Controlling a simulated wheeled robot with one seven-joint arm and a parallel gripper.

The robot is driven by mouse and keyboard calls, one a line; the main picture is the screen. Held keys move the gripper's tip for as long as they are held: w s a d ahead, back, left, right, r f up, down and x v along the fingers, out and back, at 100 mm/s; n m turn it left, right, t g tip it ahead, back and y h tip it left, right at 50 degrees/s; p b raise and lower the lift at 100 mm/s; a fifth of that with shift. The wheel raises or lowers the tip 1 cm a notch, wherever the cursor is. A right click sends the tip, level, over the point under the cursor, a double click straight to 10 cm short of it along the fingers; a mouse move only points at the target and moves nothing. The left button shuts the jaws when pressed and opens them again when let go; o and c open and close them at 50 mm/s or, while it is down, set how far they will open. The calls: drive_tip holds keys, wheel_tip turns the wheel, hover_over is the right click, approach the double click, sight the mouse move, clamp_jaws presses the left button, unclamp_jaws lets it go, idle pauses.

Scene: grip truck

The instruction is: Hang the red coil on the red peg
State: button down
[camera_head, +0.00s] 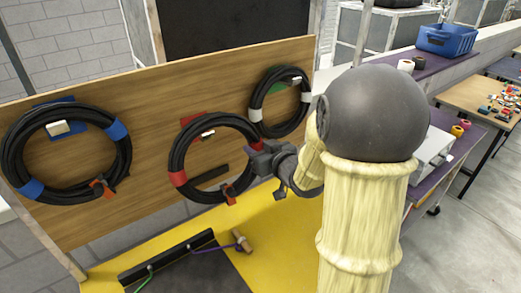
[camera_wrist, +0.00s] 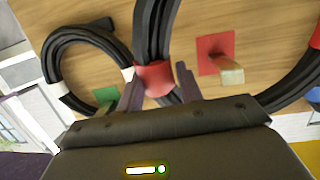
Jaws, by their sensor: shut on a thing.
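The red coil, a black cable ring with red bands (camera_head: 178,179), is in front of the wooden board in the head view. My gripper (camera_head: 262,160) is shut on its right side. In the wrist view the fingers (camera_wrist: 159,88) straddle a red band of the coil (camera_wrist: 155,78). The red peg, a pale block (camera_head: 208,134) on a red plate (camera_head: 188,121), shows inside the ring, just below its upper arc. The wrist view also shows the peg (camera_wrist: 230,72) within the loop. I cannot tell whether the coil rests on the peg.
A blue-banded coil (camera_head: 118,130) hangs at the left on a blue-plated peg (camera_head: 60,128). A white-banded coil (camera_head: 255,115) hangs at the right by a green plate (camera_head: 280,86), close to my gripper. Below is a yellow surface (camera_head: 275,245) with a black bar (camera_head: 170,258).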

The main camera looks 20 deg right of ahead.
drive_tip(key=shift+r+x, duration=0.25)
drive_tip(key=shift+x, duration=0.85)
drive_tip(key=shift+w+a, duration=0.3)
drive_tip(key=shift+w, duration=0.65)
drive_tip(key=x, duration=0.3)
drive_tip(key=p+x, duration=0.1)
drive_tip(key=x, duration=0.1)
drive_tip(key=shift+a+r, duration=0.2)
drive_tip(key=shift+r, duration=0.25)
drive_tip(key=shift+w+a+f+b, duration=0.1)
drive_tip(key=shift+w+f+b, duration=0.1)
drive_tip(key=shift+f+b, duration=0.5)
drive_tip(key=shift+w+a+f+b, duration=0.1)
drive_tip(key=shift+w+f+b, duration=0.05)
drive_tip(key=shift+f+b, duration=0.55)
drive_tip(key=shift+w+f+b, duration=0.2)
drive_tip(key=shift+f+b, duration=0.3)
drive_tip(key=shift+f, duration=0.35)
